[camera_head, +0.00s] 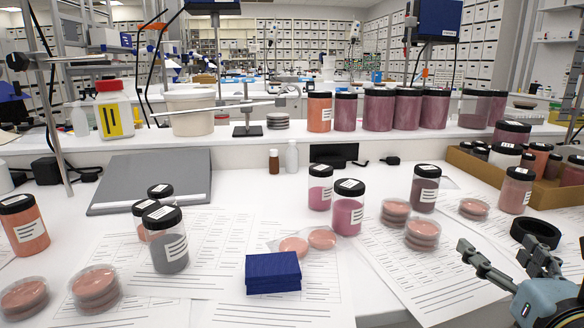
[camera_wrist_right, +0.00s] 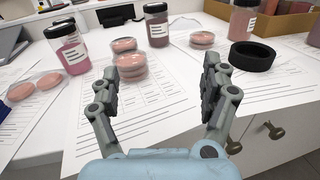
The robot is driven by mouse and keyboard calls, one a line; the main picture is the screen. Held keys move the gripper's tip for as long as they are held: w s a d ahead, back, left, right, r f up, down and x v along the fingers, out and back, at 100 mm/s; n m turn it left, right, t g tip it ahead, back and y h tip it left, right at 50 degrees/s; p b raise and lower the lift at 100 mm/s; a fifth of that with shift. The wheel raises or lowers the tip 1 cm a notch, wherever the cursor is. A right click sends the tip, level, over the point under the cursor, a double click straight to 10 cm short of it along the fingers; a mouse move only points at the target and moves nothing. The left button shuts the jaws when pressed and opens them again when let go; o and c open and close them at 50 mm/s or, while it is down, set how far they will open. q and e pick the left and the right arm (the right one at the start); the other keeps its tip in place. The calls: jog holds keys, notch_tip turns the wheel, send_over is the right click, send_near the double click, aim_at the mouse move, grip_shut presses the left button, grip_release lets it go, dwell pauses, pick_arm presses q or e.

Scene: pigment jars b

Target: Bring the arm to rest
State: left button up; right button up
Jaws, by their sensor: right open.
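My right gripper (camera_head: 497,250) is at the right front of the bench in the head view, above the front edge. It also shows in the right wrist view (camera_wrist_right: 157,85), with its two fingers spread apart and nothing between them. A sheet of printed paper (camera_wrist_right: 165,100) lies below and beyond the fingers. A black ring (camera_head: 536,234) lies on the bench close by the right gripper; in the right wrist view it is beyond the right finger (camera_wrist_right: 252,62). My left gripper is not in view.
Stacked pink dishes (camera_head: 422,234), a dark-purple jar (camera_head: 424,190) and a pink jar (camera_head: 347,212) stand left of the gripper. An orange jar (camera_head: 515,190) and a cardboard tray (camera_head: 550,194) are behind it. A blue box (camera_head: 273,273) sits front centre. Drawers show below the bench edge.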

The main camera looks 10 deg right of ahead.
jog(key=s+f+m+g+h, duration=0.1)
jog(key=s+f+m+g, duration=0.3)
jog(key=m, duration=0.7)
jog(key=s+f+m+g, duration=0.3)
jog(key=m+g, duration=0.2)
jog(key=m, duration=0.5)
jog(key=s+a+f+m+g+y, duration=0.4)
jog(key=s+a+m+y, duration=0.25)
jog(key=a+m, duration=0.35)
jog(key=s+d+f+g, duration=0.1)
jog(key=s+f+g, duration=0.15)
jog(key=f, duration=2.35)
jog(key=s+d+f, duration=0.1)
jog(key=s+f, duration=1.4)
jog(key=s, duration=0.3)
jog(key=shift+s+f, duration=0.25)
jog(key=shift+f, duration=0.15)
jog(key=shift+d+g+h, duration=0.1)
jog(key=shift+g+h, duration=0.15)
jog(key=shift+g, duration=0.1)
